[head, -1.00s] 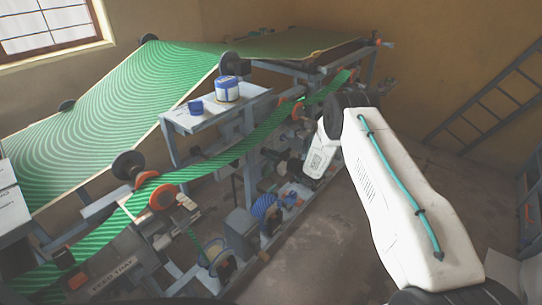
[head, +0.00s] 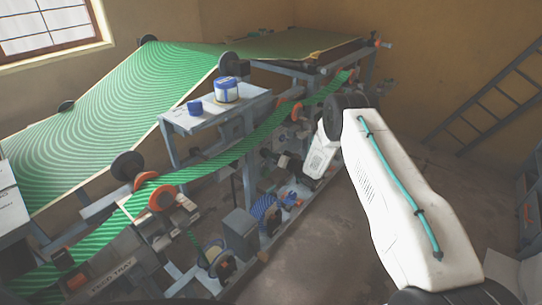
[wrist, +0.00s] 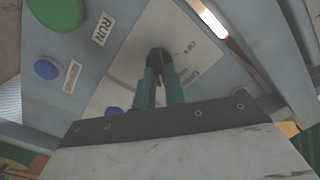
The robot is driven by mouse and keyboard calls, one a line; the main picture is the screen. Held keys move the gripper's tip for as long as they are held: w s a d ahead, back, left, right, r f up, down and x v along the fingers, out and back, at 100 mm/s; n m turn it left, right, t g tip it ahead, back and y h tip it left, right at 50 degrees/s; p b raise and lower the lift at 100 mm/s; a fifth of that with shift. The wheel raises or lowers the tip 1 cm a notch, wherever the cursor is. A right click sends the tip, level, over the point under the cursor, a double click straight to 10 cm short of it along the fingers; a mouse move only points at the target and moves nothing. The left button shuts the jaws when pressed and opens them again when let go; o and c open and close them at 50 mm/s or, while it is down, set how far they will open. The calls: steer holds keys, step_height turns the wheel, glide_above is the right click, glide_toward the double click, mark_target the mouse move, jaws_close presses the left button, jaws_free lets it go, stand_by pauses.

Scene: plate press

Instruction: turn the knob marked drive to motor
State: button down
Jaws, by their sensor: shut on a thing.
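A black knob (wrist: 158,58) sits on a pale plate on a grey panel (wrist: 105,62) in the wrist view. My gripper (wrist: 159,75) has its two teal fingers closed on either side of the knob. Small lettering lies beside the knob, seen at an angle; I cannot read it surely or tell the knob's exact setting. In the head view my gripper is at the press frame below the green web, small and dark, and the knob cannot be made out there.
A green button (wrist: 57,12) with a RUN label (wrist: 103,28) and a blue button (wrist: 47,69) are on the same panel. In the head view, the green web (head: 215,160) runs above my wrist, and a shelf (head: 225,108) holds a blue-and-white tub (head: 226,90). Open floor (head: 330,240) lies in front.

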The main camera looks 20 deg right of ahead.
steer(key=shift+d+f+m, duration=0.1)
steer(key=shift+f+m, duration=0.1)
steer(key=shift+m, duration=1.9)
steer(key=c, duration=1.5)
jaws_free()
steer(key=shift+o, duration=0.2)
steer(key=v, duration=0.7)
steer(key=shift+s+d, duration=0.25)
steer(key=shift+s, duration=0.05)
